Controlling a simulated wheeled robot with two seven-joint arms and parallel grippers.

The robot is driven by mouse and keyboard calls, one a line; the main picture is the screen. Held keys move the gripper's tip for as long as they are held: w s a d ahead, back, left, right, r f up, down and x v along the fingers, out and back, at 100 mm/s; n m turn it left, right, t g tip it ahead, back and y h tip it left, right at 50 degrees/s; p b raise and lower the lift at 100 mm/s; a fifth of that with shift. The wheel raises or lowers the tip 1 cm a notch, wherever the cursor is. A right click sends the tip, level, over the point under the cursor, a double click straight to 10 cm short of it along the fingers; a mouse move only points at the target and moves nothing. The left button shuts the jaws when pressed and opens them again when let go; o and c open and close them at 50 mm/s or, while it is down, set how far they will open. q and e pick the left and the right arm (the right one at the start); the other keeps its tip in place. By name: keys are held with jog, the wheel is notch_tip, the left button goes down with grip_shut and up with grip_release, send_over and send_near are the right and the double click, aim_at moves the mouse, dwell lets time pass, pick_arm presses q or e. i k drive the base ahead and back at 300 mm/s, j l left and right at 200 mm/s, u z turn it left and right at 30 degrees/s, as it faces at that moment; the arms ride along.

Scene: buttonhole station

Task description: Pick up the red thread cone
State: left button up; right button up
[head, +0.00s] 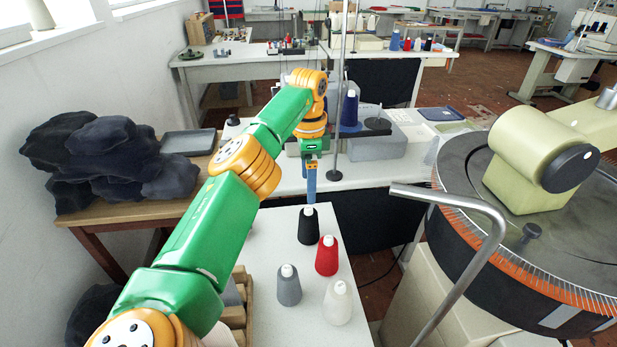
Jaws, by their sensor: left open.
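The red thread cone (327,256) stands upright on the white table, right of the middle of a small group of cones. A black cone (308,226) stands just behind it to the left, a grey cone (288,286) in front to the left, and a white cone (337,303) in front. My left gripper (311,196) points down above and behind the black cone, open and empty. It is apart from the red cone. Its fingers look narrow from this side. My right gripper is not in view.
A wooden rack (240,300) sits at the table's left edge under my left arm. A large round machine (520,230) with a bent metal tube (470,262) stands at the right. A blue cone (349,110) and a metal pole (340,120) are behind. The white table's (275,235) back left is bare.

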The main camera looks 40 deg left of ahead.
aim_at(326, 264)
jog(key=k+l, duration=0.6)
jog(key=l, duration=0.15)
jog(key=k+l, duration=0.55)
jog(key=l, duration=0.15)
